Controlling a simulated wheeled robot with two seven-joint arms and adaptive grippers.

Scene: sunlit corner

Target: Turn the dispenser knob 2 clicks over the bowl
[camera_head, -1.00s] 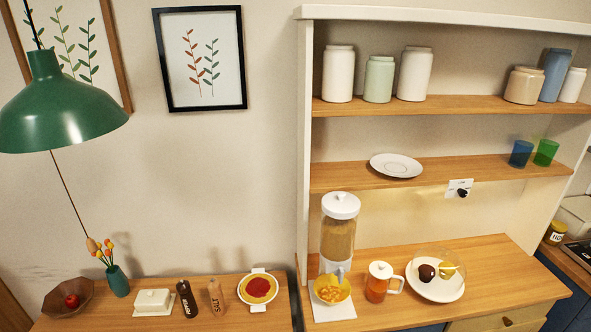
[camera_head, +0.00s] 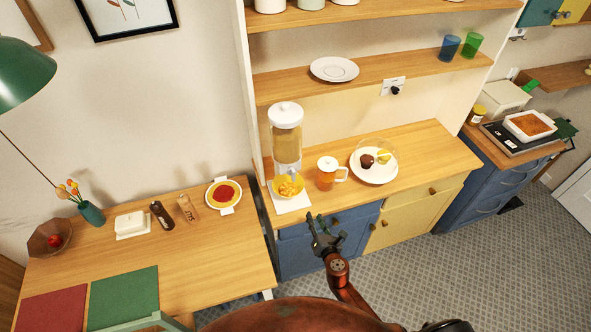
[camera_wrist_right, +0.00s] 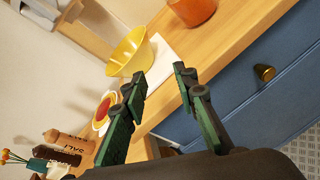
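The dispenser (camera_head: 287,138) stands on the hutch counter, a clear cylinder of grainy tan contents with a white lid. Its grey knob (camera_head: 291,172) shows low on its front. The yellow bowl (camera_head: 289,187) sits under it on a white base and holds orange-yellow pieces; it also shows in the right wrist view (camera_wrist_right: 131,52). My right gripper (camera_head: 318,222) is in front of the counter edge, below and right of the bowl, apart from it. In the right wrist view its two green-black fingers (camera_wrist_right: 160,82) are spread with nothing between them. My left gripper is not in view.
A white plate (camera_head: 374,177) with a dark round item and a yellow one lies further right. The left table (camera_head: 190,262) holds salt, pepper and a butter dish. A shelf (camera_head: 300,83) is above the dispenser.

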